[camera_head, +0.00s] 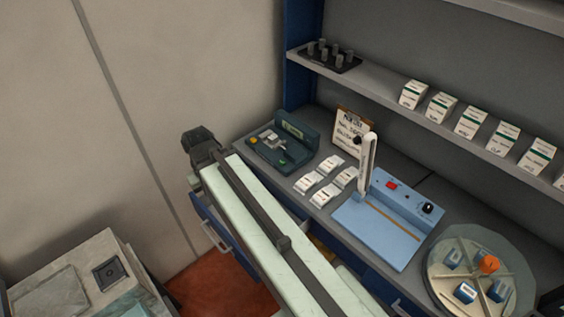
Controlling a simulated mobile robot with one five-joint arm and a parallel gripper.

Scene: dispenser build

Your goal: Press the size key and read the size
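A dark green device (312,137) with a small greenish display (292,130) stands on the counter near its left end. A yellow button (253,140) and a green button (282,162) show on it, with small grey parts between them. Any lettering on the buttons or display is too small to read, so I cannot tell which is the size key. My gripper (201,144) is the dark end of my arm, left of the device and apart from it in the picture. I cannot make out its fingers.
A light blue machine (390,222) with a raised white lever and a round carousel (440,283) are further right. A shelf (385,95) with small boxes runs above.

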